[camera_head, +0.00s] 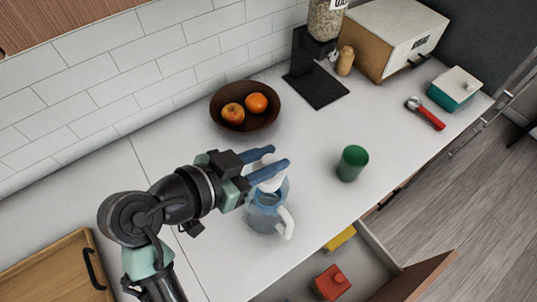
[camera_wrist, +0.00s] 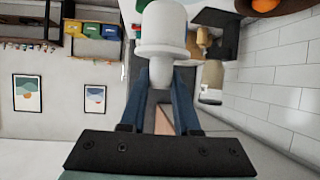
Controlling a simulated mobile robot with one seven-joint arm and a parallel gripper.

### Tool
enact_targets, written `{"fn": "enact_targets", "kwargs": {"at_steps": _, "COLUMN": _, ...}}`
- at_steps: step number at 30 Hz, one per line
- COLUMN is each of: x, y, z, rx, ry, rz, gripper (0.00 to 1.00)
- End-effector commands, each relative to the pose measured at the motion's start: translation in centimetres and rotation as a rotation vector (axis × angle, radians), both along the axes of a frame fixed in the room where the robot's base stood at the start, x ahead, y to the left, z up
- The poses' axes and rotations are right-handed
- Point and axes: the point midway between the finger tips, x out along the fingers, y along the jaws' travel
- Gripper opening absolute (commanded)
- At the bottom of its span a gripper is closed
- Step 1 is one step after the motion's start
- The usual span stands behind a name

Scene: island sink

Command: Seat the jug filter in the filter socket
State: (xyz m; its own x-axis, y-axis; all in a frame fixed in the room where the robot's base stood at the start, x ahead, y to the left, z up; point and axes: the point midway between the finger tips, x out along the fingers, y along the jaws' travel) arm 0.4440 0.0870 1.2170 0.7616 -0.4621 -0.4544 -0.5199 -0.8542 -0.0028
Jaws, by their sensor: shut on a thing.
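My gripper (camera_head: 278,158) is shut on the white jug filter (camera_head: 271,183), its two blue fingers on either side of it. The filter also shows in the wrist view (camera_wrist: 163,38), white and rounded with a wider collar, between the fingers (camera_wrist: 164,95). In the head view it is over the top of a clear bluish jug (camera_head: 265,216) with a white handle (camera_head: 287,224). The jug stands upright on the counter. The filter socket is hidden behind the filter and fingers, so I cannot tell whether the filter touches it.
A green cup (camera_head: 352,163) stands right of the jug. A brown bowl (camera_head: 218,115) with fruit is behind it, near a black-based dispenser (camera_head: 318,88). An open drawer (camera_head: 408,276) holding a red item (camera_head: 332,283) juts out in front. Counter between bowl and cup is clear.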

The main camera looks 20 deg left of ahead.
Motion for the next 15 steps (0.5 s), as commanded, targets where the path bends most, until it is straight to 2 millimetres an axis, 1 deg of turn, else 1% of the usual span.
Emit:
{"fn": "enact_targets", "kwargs": {"at_steps": 1, "x": 0.0, "y": 0.0, "z": -0.8, "rx": 0.0, "ry": 0.0, "rz": 0.0, "gripper": 0.0}}
{"fn": "enact_targets", "kwargs": {"at_steps": 9, "x": 0.0, "y": 0.0, "z": -3.5, "rx": -0.001, "ry": 0.0, "rz": 0.0, "gripper": 0.0}}
{"fn": "enact_targets", "kwargs": {"at_steps": 15, "x": 0.0, "y": 0.0, "z": -4.8, "rx": -0.001, "ry": 0.0, "rz": 0.0, "gripper": 0.0}}
